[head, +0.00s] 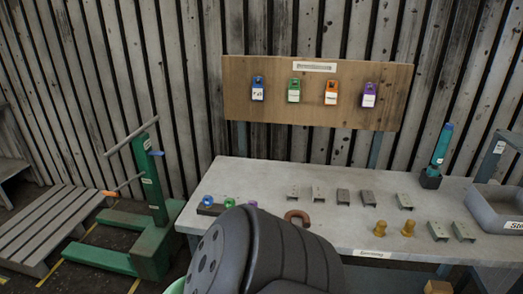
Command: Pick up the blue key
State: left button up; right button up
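A small blue round-topped piece (208,200), which looks like the blue key, stands at the dark holder (211,210) on the left end of the grey table (330,180). A green one (229,202) and a purple one (252,205) are to its right. The pieces are too small to tell their full shape. A large dark part of my own arm fills the bottom middle and hides the table's front left part. Neither gripper's fingertips show.
A wooden board (390,90) behind the table carries blue (258,89), green, orange and purple tagged locks. Metal brackets, a brown shackle (297,217), yellow fittings (380,228) and a grey tray (495,208) occupy the table. A green stand (154,195) is left.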

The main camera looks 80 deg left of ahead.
aim_at(208, 200)
jog(key=u, duration=3.3)
jog(key=k+l+u, duration=0.1)
jog(key=u, duration=0.4)
jog(key=k+l+u, duration=0.1)
jog(key=u, duration=0.35)
jog(key=k+l+u, duration=0.1)
jog(key=u, duration=0.4)
